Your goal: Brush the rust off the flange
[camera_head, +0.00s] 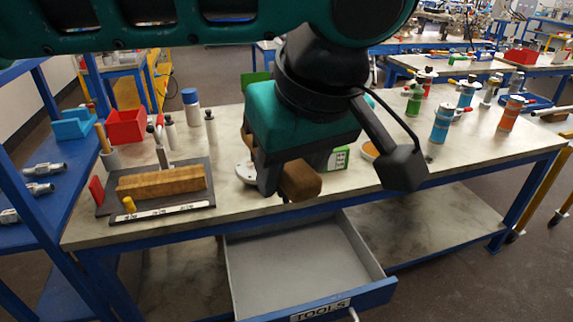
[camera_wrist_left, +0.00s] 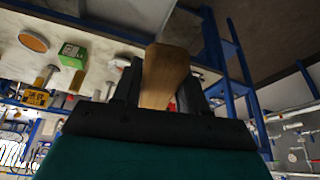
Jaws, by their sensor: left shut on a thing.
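My left gripper (camera_head: 285,185) hangs over the front middle of the bench, shut on a brown wooden-bodied brush (camera_head: 301,182). The brush's wooden end also shows between the fingers in the left wrist view (camera_wrist_left: 164,75). Its bristles cannot be made out. A pale grey round flange (camera_head: 245,172) lies on the bench just left of the gripper, partly hidden by it. I cannot tell whether the brush touches it, and no rust is clear on the visible part. My right gripper is not in view.
A dark board (camera_head: 195,165) with a ribbed tan block (camera_head: 162,183) is at the left. An empty open drawer (camera_head: 300,265) juts out below. Behind stand a red bin (camera_head: 126,126), a green box (camera_head: 338,159), an orange-topped disc (camera_head: 371,150) and several bottles. The bench's right front is clear.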

